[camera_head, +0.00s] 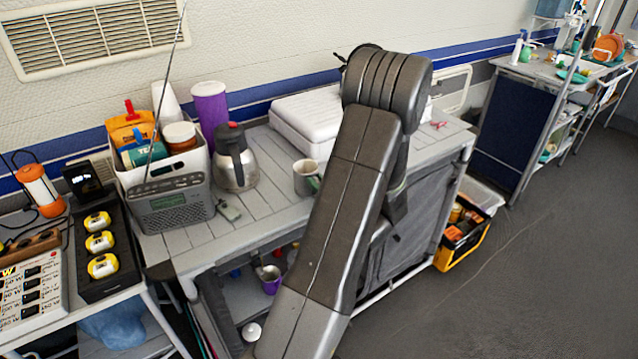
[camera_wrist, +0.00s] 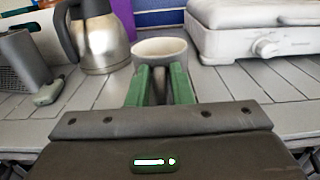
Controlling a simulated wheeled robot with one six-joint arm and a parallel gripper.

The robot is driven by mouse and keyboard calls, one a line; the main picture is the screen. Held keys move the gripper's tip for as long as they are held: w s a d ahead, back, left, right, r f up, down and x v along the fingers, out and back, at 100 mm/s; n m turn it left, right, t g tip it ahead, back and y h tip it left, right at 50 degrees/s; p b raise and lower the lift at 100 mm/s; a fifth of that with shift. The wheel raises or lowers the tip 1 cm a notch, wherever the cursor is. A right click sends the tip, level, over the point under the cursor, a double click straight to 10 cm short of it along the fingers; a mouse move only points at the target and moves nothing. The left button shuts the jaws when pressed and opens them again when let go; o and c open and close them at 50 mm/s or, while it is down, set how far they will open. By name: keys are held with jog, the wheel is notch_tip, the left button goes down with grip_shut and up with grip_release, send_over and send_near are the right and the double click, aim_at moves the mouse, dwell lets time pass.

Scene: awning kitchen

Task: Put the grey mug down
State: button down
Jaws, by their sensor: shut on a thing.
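The grey mug (camera_head: 306,178) is upright at the slatted grey table (camera_head: 262,219), just left of my arm in the head view. It also shows in the wrist view (camera_wrist: 160,48), straight ahead. My gripper (camera_wrist: 161,80) has green fingers shut on the near side of the mug. In the head view my arm hides most of the gripper, and only a green bit shows by the mug. The fingers cover the mug's lower part in the wrist view, so I cannot tell whether its base touches the table.
A steel jug (camera_head: 234,160) and a grey radio (camera_head: 172,203) stand left of the mug. A small grey object (camera_head: 228,208) lies near the radio. A white appliance (camera_head: 300,125) sits behind the mug. Bare slats lie in front of the jug.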

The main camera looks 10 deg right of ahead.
jog(key=shift+f, duration=0.1)
jog(key=c, duration=1.3)
grip_release()
jog(key=shift+r, duration=0.25)
jog(key=b+v, duration=0.1)
jog(key=v, duration=1.1)
jog(key=x, duration=0.8)
jog(key=f+x, duration=0.1)
jog(key=x, duration=0.3)
jog(key=shift+w+a, duration=0.1)
jog(key=shift+r+p, duration=0.55)
jog(key=shift+r, duration=0.55)
